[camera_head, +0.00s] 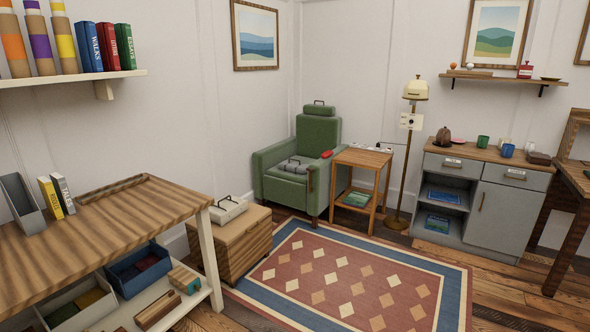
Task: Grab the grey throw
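A grey folded bundle (295,166), which looks like the grey throw, lies on the seat of the green armchair (318,133) in the back corner. A dark loop stands up on its top. A paler, off-white item (229,210) with a similar dark loop lies on the wooden chest (236,245), left of the armchair. My gripper is not in view.
A patterned rug (350,283) covers the open floor before the armchair. A small side table (359,186) and a floor lamp (404,165) stand right of it. A workbench (110,230) fills the left; a grey cabinet (481,203) stands right.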

